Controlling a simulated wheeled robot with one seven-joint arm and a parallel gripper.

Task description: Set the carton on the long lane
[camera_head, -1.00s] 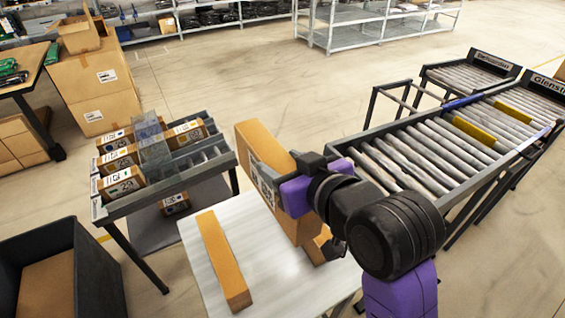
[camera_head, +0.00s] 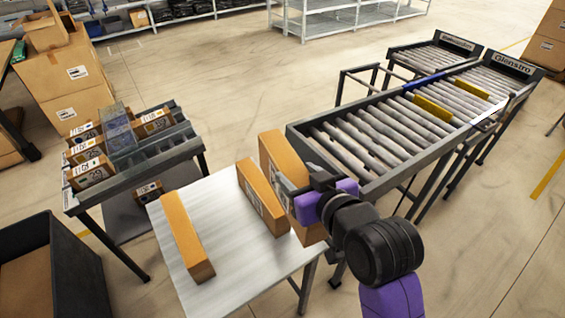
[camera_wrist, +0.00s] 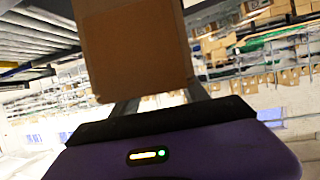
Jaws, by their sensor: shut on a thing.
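My gripper (camera_head: 318,200) is shut on an orange-brown carton (camera_head: 281,165) with a pale label on its side. The carton is held upright, above the right edge of the white table and near the close end of the roller conveyor. In the wrist view the carton (camera_wrist: 135,50) fills the upper middle, between the fingers. The conveyor has a longer lane (camera_head: 357,135) running to a sign reading "Glenstro", and a second lane (camera_head: 432,58) to its left with a sign too small to read surely. A blue strip and yellow bars cross the rollers.
A rack with small boxes (camera_head: 140,165) stands left. A dark bin (camera_head: 82,265) is at lower left.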

